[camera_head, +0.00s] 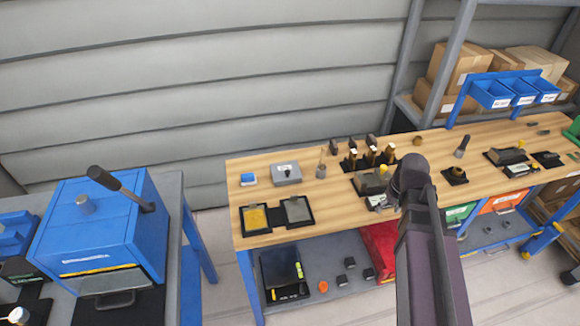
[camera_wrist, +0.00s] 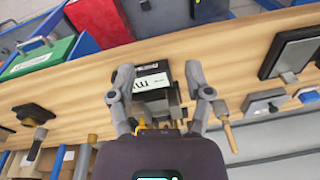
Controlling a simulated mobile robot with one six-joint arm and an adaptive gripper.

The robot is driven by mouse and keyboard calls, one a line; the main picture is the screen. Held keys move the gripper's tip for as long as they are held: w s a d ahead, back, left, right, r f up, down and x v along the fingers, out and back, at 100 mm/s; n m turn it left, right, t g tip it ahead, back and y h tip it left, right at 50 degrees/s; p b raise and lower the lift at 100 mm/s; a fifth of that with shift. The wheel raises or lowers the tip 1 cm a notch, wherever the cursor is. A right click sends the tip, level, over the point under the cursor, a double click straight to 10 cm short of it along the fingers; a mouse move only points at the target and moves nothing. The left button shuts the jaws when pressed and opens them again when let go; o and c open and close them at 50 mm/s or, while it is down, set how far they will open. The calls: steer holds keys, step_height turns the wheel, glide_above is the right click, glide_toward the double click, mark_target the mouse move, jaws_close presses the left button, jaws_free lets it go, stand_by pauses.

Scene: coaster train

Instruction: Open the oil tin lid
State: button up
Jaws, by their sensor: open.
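My gripper (camera_wrist: 165,85) is open and points down over the workbench, its fingers either side of a black block with a white label (camera_wrist: 152,82); I cannot tell whether they touch it. The label is not legible. In the head view my gripper is largely hidden behind my wrist, near the black holder (camera_head: 366,186) on the bench. No oil tin can be named for certain. A flat grey box with a small dark knob (camera_head: 286,174) looks most like a lidded tin; it seems shut and also shows in the wrist view (camera_wrist: 262,102), well apart from my gripper.
Two dark-framed trays, one yellow inside (camera_head: 255,218) and one grey inside (camera_head: 298,210), lie at the bench's left front. A blue-and-white item (camera_head: 249,179) and a brush (camera_head: 321,163) flank the grey box. Upright tools stand behind the holder. Bare wood (camera_head: 330,212) lies right of the trays.

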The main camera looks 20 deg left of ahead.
steer(key=w+a+r+n+y+p, duration=0.1)
steer(key=w+a+r+n+p, duration=0.2)
steer(key=a, duration=0.5)
steer(key=w+a+r+n+y+p, duration=0.1)
steer(key=w+a+r+n, duration=0.2)
steer(key=a, duration=0.5)
steer(key=n+y+p, duration=0.1)
steer(key=n+p, duration=0.1)
steer(key=n, duration=0.3)
glide_toward(288, 171)
steer(key=v, duration=0.5)
steer(key=shift+s+d+f, duration=0.15)
steer(key=shift+s+f, duration=0.05)
steer(key=shift+s, duration=0.15)
steer(key=shift+f+b, duration=0.2)
steer(key=shift+b, duration=0.1)
steer(key=b+x, duration=0.8)
steer(key=x, duration=0.1)
steer(key=b+x, duration=0.4)
steer(key=shift+w+a+f, duration=0.1)
steer(key=shift+w+a, duration=0.15)
steer(key=shift+a, duration=0.1)
jaws_close()
